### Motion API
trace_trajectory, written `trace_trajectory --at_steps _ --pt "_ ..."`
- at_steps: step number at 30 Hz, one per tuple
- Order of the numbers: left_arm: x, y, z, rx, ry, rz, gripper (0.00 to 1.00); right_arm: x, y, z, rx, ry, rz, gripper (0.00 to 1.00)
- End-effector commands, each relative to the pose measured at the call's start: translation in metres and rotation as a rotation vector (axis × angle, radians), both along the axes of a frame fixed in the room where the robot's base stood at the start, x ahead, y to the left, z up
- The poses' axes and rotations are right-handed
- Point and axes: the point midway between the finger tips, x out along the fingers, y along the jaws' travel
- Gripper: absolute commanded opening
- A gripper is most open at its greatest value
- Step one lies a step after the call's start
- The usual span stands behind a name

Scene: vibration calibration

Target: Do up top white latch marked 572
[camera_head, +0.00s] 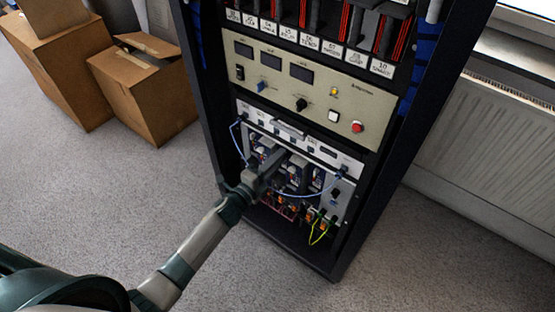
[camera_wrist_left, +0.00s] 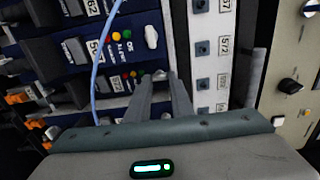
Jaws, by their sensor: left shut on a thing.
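My left gripper (camera_head: 272,163) reaches into the lower bay of the rack, just under the white labelled strip (camera_head: 290,133). In the left wrist view its two fingers (camera_wrist_left: 160,78) are close together at the top end of a dark blue module. They are shut on a small white latch (camera_wrist_left: 160,74), of which only a bit shows between the tips. The white strip beside it has a label that seems to read 572 (camera_wrist_left: 224,43). Another white latch (camera_wrist_left: 151,37) stands free on the neighbouring module (camera_wrist_left: 122,47). My right gripper is not in view.
A thin blue cable (camera_wrist_left: 101,55) loops across the modules close to the fingers. A beige panel (camera_head: 298,85) with knobs and buttons sits above the bay. Cardboard boxes (camera_head: 147,90) stand left of the rack, and a radiator (camera_head: 490,150) is at the right.

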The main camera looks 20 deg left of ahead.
Motion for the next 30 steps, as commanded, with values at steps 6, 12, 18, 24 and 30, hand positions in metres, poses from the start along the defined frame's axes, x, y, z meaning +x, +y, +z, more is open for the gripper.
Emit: trace_trajectory --at_steps 6,12,18,24,30 --pt "-0.001 0.0 -0.002 0.001 0.002 -0.001 0.28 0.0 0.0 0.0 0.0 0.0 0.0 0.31" --pt "-0.001 0.0 -0.001 0.0 0.001 0.0 0.28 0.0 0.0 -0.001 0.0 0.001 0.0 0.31" --pt "-0.008 0.003 -0.001 -0.001 0.001 0.0 0.28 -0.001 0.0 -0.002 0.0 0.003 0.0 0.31" --pt "-0.03 0.011 -0.001 0.001 0.002 0.0 0.28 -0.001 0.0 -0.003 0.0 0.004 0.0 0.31" --pt "-0.065 0.023 -0.002 0.0 0.003 -0.001 0.28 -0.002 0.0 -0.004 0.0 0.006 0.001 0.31"
